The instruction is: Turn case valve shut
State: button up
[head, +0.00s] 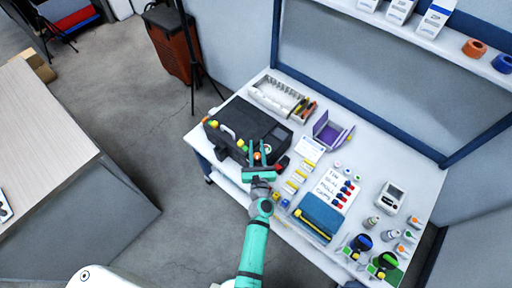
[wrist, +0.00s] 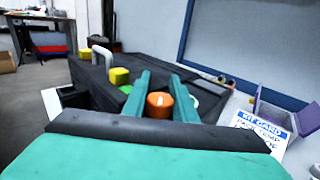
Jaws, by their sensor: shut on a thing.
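The black case (head: 268,120) lies at the left end of the white workbench. It also shows in the wrist view (wrist: 85,74). On its front side is an orange valve knob (wrist: 159,105), a short round cap with a pale mark on top. My gripper (head: 258,157) is at the front side of the case. In the wrist view its two teal fingers (wrist: 160,98) stand on either side of the orange knob and are shut on it. The lower part of the knob is hidden behind the gripper body. The knob shows as a small orange spot in the head view (head: 257,155).
Beside the knob are a yellow-green cap (wrist: 120,76) and a grey handle (wrist: 101,54). A purple tray (head: 330,133) and a white card (head: 310,149) lie right of the case. Yellow-marked items, a blue box (head: 318,216) and bottles crowd the bench further right.

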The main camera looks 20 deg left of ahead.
jog(key=shift+w+d+m+t+h, duration=0.1)
jog(key=shift+d+m+t+h, duration=0.15)
jog(key=shift+m+h, duration=0.45)
jog(key=shift+w+d+m+t+h, duration=0.1)
jog(key=shift+d+m+t+h, duration=0.25)
jog(key=shift+h, duration=0.55)
jog(key=shift+d+m+h, duration=0.2)
jog(key=shift+m+h, duration=0.8)
jog(key=shift+h, duration=0.4)
jog(key=shift+d+m+h, duration=0.2)
jog(key=shift+m+h, duration=0.75)
jog(key=shift+h, duration=0.85)
jog(key=shift+s+d+m+g+h, duration=0.1)
jog(key=shift+d+m+g+h, duration=0.1)
jog(key=shift+m+h, duration=0.5)
jog(key=shift+s+d+m+g+h, duration=0.1)
jog(key=shift+d+m+g+h, duration=0.1)
jog(key=shift+m+h, duration=0.5)
jog(key=shift+s+d+f+m+g+h, duration=0.1)
jog(key=shift+d+m+g+h, duration=0.1)
jog(key=shift+m+g+h, duration=0.7)
jog(key=shift+s+d+m+g+h, duration=0.15)
jog(key=shift+m+h, duration=0.25)
jog(key=shift+h, duration=1)
jog(key=shift+d+h, duration=0.1)
jog(key=shift+h, duration=0.2)
jog(key=o, duration=0.8)
jog(key=shift+c, duration=0.2)
